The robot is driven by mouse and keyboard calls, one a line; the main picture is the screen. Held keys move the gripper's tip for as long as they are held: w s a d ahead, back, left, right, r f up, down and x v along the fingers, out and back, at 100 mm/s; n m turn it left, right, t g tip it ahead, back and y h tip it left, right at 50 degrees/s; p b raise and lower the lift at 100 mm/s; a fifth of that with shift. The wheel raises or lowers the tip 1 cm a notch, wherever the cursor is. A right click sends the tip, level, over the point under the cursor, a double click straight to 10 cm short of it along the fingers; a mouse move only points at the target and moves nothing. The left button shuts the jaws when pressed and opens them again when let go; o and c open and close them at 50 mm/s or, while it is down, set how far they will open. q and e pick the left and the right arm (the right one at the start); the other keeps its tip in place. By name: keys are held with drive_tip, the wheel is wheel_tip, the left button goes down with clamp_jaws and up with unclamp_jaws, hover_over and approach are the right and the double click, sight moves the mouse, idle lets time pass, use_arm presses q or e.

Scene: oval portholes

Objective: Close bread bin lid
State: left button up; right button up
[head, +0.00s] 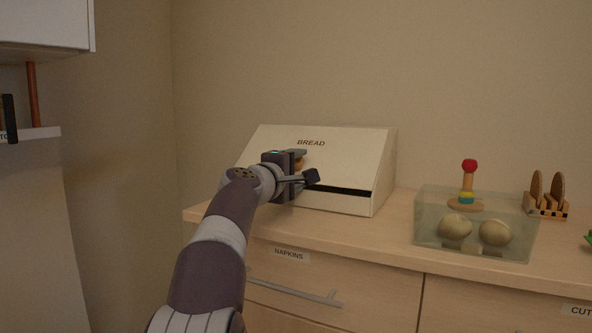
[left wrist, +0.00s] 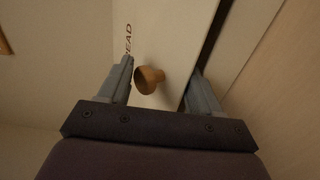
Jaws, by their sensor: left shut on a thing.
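The cream bread bin (head: 383,172) stands on the wooden counter against the wall. Its sloping lid (head: 345,160) is marked BREAD and hangs almost down, with a dark gap along its lower edge. My left gripper (head: 303,168) is at the lid's front, shut on the round wooden knob (head: 299,163). In the left wrist view, the knob (left wrist: 149,79) lies between the two fingers of the left gripper (left wrist: 161,80), and the dark gap shows beside the right finger. My left arm hides the bin's lower left part. My right gripper is not in view.
A clear box (head: 428,225) with two round pale things stands right of the bin. Behind it are a colourful stacking toy (head: 467,185) and a toast rack (head: 546,208). A drawer labelled NAPKINS (head: 290,255) is below; a white cabinet (head: 45,25) hangs upper left.

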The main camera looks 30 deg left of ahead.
use_arm(q)
drive_tip(key=shift+w+f, duration=0.1)
drive_tip(key=shift+f, duration=0.2)
drive_tip(key=o, duration=0.9)
drive_tip(key=shift+s, duration=0.35)
drive_tip(key=s, duration=0.4)
drive_tip(key=s+d, duration=0.1)
drive_tip(key=s, duration=0.7)
drive_tip(key=shift+d+r+b, duration=0.15)
drive_tip(key=shift+d+b, duration=0.05)
drive_tip(key=shift+b, duration=0.15)
